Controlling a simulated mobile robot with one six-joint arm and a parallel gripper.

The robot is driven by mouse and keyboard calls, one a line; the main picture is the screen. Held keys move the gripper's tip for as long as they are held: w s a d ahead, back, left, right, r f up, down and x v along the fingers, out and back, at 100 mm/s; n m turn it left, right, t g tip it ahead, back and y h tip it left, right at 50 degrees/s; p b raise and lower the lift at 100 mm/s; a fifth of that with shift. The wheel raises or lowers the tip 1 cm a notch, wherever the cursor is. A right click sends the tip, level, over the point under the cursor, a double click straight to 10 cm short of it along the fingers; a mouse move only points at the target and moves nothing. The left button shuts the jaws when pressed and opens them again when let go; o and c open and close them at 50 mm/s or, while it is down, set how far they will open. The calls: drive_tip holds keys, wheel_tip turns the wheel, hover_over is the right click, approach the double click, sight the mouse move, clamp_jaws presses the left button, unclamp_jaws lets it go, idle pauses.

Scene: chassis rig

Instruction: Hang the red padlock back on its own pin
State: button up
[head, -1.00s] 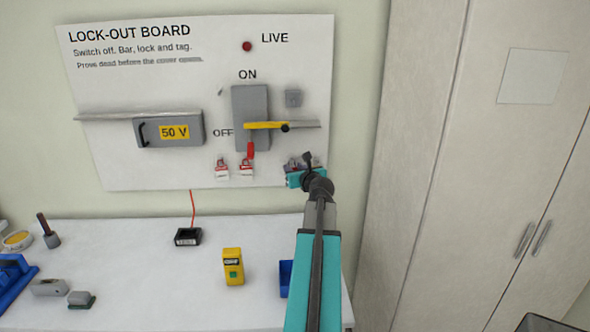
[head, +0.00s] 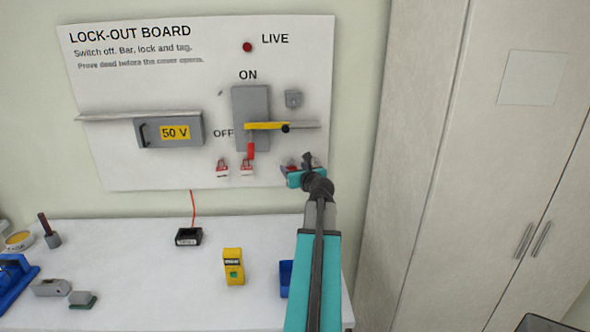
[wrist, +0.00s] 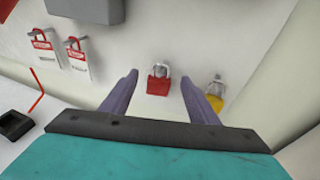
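The red padlock (wrist: 158,84) sits against the white board in the wrist view, its grey shackle up at a pin. It looks hung there, though the exact seating of the shackle on the pin is too small to tell. My gripper (wrist: 160,82) is open, with its purple fingers spread on either side of the padlock and a visible gap to each. In the head view my gripper (head: 305,168) is at the board's lower right corner, and it mostly hides the padlock there.
A yellow padlock (wrist: 215,102) hangs right of the right finger. Two red-and-white tags (wrist: 44,45) (wrist: 77,53) hang to the left. A yellow tester (head: 233,267) and a blue bin (head: 286,278) stand on the table.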

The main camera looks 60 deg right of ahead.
idle(0.3)
drive_tip(key=b+v, duration=0.5)
drive_tip(key=v, duration=0.6)
drive_tip(key=shift+s+a+b, duration=0.25)
drive_tip(key=shift+a+b, duration=0.05)
drive_tip(key=shift+b, duration=0.95)
drive_tip(key=s+a+b, duration=0.1)
drive_tip(key=b, duration=0.3)
drive_tip(key=shift+r+b, duration=0.1)
drive_tip(key=shift+b, duration=0.25)
drive_tip(key=shift+s+a+r+b, duration=0.15)
drive_tip(key=shift+s+r+b, duration=0.1)
drive_tip(key=shift+b, duration=0.6)
